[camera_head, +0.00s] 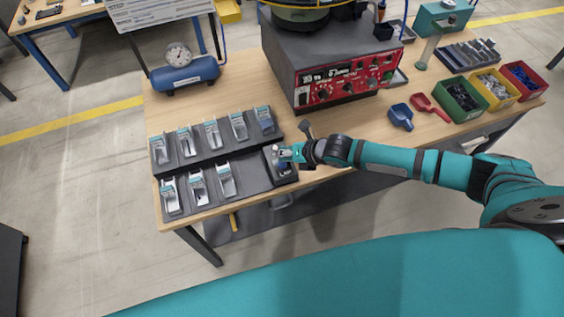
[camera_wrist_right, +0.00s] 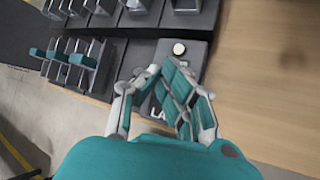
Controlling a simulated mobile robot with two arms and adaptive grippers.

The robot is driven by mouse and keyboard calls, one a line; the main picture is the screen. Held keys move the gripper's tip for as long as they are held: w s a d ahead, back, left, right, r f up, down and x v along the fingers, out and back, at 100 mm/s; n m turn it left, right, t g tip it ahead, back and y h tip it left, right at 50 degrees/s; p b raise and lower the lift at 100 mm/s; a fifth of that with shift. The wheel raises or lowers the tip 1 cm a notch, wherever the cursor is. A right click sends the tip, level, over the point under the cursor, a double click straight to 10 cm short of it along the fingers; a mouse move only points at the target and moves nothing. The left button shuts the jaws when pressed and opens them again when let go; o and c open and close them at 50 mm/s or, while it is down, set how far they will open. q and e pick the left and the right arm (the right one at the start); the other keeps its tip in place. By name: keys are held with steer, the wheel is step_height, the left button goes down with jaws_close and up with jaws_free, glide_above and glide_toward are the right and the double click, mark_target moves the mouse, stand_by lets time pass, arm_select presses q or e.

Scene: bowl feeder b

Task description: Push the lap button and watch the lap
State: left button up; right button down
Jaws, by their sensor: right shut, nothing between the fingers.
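The dark lap button box (camera_head: 287,179) sits at the right end of the stepped rack on the table. In the right wrist view, a round pale button (camera_wrist_right: 179,48) shows on top of the box, with partly hidden white lettering (camera_wrist_right: 158,114) nearer me. My right gripper (camera_head: 284,153) is shut and empty over the box. In the wrist view its fingertips (camera_wrist_right: 160,70) are just short of the button in the picture; I cannot tell how high they are above the box. My left gripper is not in view.
The two-step dark rack (camera_head: 250,180) holds several teal-and-grey parts left of the box. A feeder with a red control panel (camera_head: 345,85) stands behind. Blue (camera_head: 401,116) and red (camera_head: 428,107) scoops and several bins lie right. Bare wood (camera_wrist_right: 255,80) lies beside the box.

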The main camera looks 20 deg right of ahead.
steer(key=shift+f, duration=0.1)
steer(key=shift+f, duration=0.35)
steer(key=shift+f+b, duration=0.5)
steer(key=shift+b, duration=0.1)
stand_by(0.5)
steer(key=shift+r, duration=0.1)
steer(key=shift+r+p, duration=0.8)
steer(key=shift+p, duration=0.05)
step_height(320, 180, up, 5)
steer(key=p, duration=0.4)
steer(key=shift+r+p, duration=0.1)
steer(key=shift+p, duration=0.3)
